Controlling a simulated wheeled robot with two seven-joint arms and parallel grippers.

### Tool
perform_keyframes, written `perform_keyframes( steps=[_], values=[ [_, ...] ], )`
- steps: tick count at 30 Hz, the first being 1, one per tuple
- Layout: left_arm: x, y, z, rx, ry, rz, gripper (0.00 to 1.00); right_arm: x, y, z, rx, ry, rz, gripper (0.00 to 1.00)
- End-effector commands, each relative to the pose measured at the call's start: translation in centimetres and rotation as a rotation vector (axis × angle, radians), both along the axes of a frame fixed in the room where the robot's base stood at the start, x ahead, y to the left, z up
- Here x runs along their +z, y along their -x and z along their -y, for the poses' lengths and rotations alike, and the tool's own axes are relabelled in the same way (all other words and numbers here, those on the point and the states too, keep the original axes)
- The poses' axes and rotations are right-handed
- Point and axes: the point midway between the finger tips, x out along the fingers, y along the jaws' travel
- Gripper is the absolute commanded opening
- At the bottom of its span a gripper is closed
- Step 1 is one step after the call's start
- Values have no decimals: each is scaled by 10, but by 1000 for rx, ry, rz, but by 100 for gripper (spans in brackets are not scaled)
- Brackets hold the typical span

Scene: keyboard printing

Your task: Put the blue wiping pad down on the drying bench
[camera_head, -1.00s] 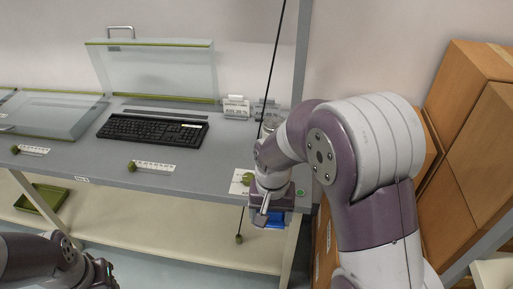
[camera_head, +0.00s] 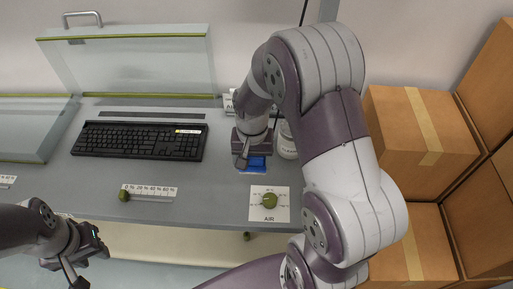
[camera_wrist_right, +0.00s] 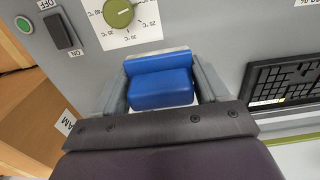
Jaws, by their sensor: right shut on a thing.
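The blue wiping pad (camera_head: 256,164) is held in my right gripper (camera_head: 253,158), over the right part of the grey bench (camera_head: 215,185). In the right wrist view the blue pad (camera_wrist_right: 160,84) sits between the two fingers of my right gripper (camera_wrist_right: 165,85). I cannot tell whether the pad touches the bench top. My left gripper (camera_head: 88,262) is at the lower left, in front of the bench's front edge, away from the pad. Its fingers are too unclear to judge.
A black keyboard (camera_head: 140,141) lies on the bench under a raised clear lid (camera_head: 135,62). An AIR dial (camera_head: 269,200) sits in front of the pad. A white jar (camera_head: 287,142) stands just right of my right gripper. Cardboard boxes (camera_head: 420,140) are stacked at the right.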

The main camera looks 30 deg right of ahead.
Motion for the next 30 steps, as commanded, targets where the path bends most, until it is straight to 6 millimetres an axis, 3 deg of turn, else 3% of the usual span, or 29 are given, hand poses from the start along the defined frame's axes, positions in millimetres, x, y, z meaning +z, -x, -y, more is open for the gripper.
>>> perform_keyframes(
  steps=[4,9,18,28,29,30],
  values=[
    [7,0,0,0,0,0,38,-25,-37,21,-1,0,-4,32],
    [10,0,0,0,0,0,38,-41,-60,33,1,0,-2,32],
    [17,0,0,0,0,0,38,-82,-63,35,1,0,-2,32],
    [13,0,0,0,0,0,38,-87,-63,35,1,0,0,32],
    [14,0,0,0,0,0,38,-86,-63,35,1,0,0,80],
    [14,0,0,0,0,0,38,-86,-63,35,1,0,0,93]
  ],
)
